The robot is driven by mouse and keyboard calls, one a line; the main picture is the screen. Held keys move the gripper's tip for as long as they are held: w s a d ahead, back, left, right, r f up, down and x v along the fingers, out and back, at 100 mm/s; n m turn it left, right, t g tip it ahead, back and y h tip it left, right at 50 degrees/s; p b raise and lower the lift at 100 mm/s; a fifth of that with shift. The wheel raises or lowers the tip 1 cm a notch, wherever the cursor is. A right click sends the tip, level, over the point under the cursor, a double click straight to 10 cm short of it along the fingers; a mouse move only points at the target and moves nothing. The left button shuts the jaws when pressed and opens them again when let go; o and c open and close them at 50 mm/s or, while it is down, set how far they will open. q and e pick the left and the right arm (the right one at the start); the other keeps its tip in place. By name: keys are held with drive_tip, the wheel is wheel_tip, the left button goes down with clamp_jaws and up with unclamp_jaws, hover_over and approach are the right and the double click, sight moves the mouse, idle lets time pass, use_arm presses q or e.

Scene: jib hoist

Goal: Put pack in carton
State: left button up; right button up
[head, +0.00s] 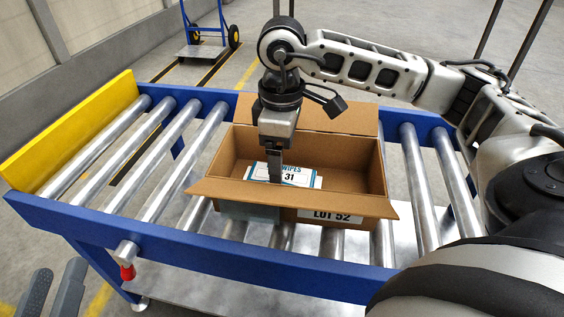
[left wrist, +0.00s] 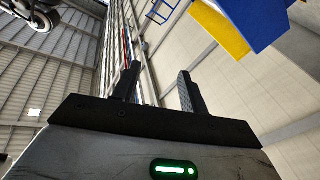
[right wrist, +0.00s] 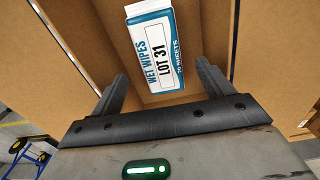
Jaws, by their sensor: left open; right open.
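The pack (head: 298,174) is a white and blue wet wipes pack marked LOT 31. It lies inside the open cardboard carton (head: 353,205), whose front label reads LOT 52. The pack also shows in the right wrist view (right wrist: 155,55), beyond and between the fingers. My right gripper (head: 275,172) points down into the carton, open, and partly hides the pack in the head view. No grip on the pack shows. My left gripper (head: 54,293) is open and empty at the lower left, away from the carton; its fingers also show in the left wrist view (left wrist: 158,85).
The carton stands on a roller conveyor with blue side rails (head: 190,243) and a yellow end plate (head: 75,133). Bare rollers (head: 155,150) lie left of the carton. A blue hand truck (head: 205,35) stands on the floor behind. The carton's flaps are folded outward.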

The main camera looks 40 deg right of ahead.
use_arm(q)
drive_tip(key=shift+s+d+f+n+g+y+p, duration=0.1)
drive_tip(key=shift+s+f+n+g+y+p, duration=0.2)
drive_tip(key=shift+f+g+p, duration=0.25)
drive_tip(key=shift+s+d+f+n+g+y+p, duration=0.1)
drive_tip(key=shift+s+f+n+g+p, duration=0.15)
drive_tip(key=shift+s+f+g, duration=0.3)
use_arm(e)
wheel_tip(320, 180, up, 7)
use_arm(q)
drive_tip(key=shift+w+f, duration=0.1)
drive_tip(key=shift+w, duration=0.1)
use_arm(e)
drive_tip(key=shift+f, duration=0.15)
